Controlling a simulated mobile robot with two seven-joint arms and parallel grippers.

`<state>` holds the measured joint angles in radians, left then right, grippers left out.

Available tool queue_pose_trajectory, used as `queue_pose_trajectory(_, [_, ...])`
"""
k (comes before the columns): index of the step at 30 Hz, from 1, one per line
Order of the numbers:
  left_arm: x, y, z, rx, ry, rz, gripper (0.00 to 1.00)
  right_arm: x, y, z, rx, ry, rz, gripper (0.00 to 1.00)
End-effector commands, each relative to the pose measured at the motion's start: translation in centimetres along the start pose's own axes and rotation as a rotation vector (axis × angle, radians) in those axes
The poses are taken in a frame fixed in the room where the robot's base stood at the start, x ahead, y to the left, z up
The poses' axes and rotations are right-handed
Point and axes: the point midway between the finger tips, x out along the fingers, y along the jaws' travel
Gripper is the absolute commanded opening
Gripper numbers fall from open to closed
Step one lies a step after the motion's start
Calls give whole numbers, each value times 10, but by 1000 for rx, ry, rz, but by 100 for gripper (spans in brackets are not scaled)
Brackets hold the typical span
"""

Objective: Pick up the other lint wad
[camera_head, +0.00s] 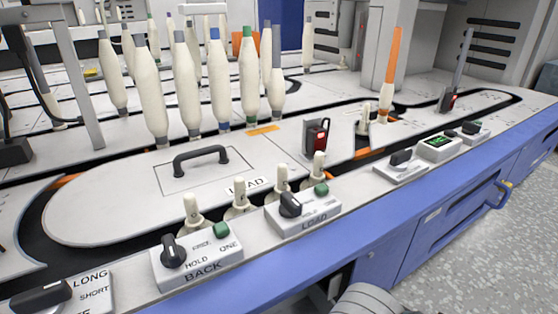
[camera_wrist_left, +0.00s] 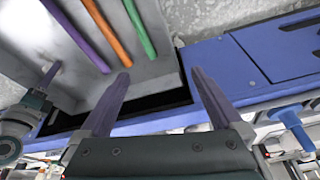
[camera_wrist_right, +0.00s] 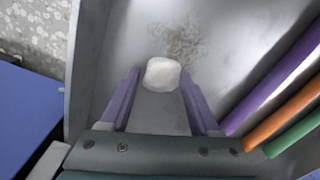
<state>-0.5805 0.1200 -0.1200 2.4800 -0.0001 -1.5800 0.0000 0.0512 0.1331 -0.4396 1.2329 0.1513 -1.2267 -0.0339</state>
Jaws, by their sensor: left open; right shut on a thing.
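A white, rounded lint wad (camera_wrist_right: 163,76) shows in the right wrist view, inside a grey tray (camera_wrist_right: 225,25). My right gripper (camera_wrist_right: 160,84) is shut on this wad, with a purple finger on each side of it. Whether the wad touches the tray floor is hard to tell. My left gripper (camera_wrist_left: 160,82) is open and empty, its purple fingers wide apart near the tray's edge in the left wrist view. Neither gripper shows in the head view. Only one wad is visible in these frames.
Purple (camera_wrist_right: 275,82), orange (camera_wrist_right: 285,112) and green (camera_wrist_right: 295,132) tubes lie beside the wad. A brownish dust patch (camera_wrist_right: 183,42) marks the tray floor. The head view shows a machine deck with several white bobbins (camera_head: 185,85), a black handle (camera_head: 201,158) and switch boxes (camera_head: 197,262).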

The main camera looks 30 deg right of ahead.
Motion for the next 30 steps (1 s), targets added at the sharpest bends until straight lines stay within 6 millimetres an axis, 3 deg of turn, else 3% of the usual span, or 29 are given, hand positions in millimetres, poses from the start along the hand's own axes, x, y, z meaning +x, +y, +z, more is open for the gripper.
queue_pose_trajectory(1, [0,0,0,0,0,0,100,0,0,0,0,0,0,32])
queue_pose_trajectory(7, [0,0,0,0,0,0,100,0,0,0,0,0,0,11])
queue_pose_trajectory(19, [-10,0,-3,0,0,0,100,-11,0,0,0,0,0,10])
queue_pose_trajectory(25, [-38,-1,-12,0,0,0,100,-42,0,0,0,1,0,10])
queue_pose_trajectory(30, [-78,-3,-25,0,0,0,100,-89,0,0,0,1,0,10])
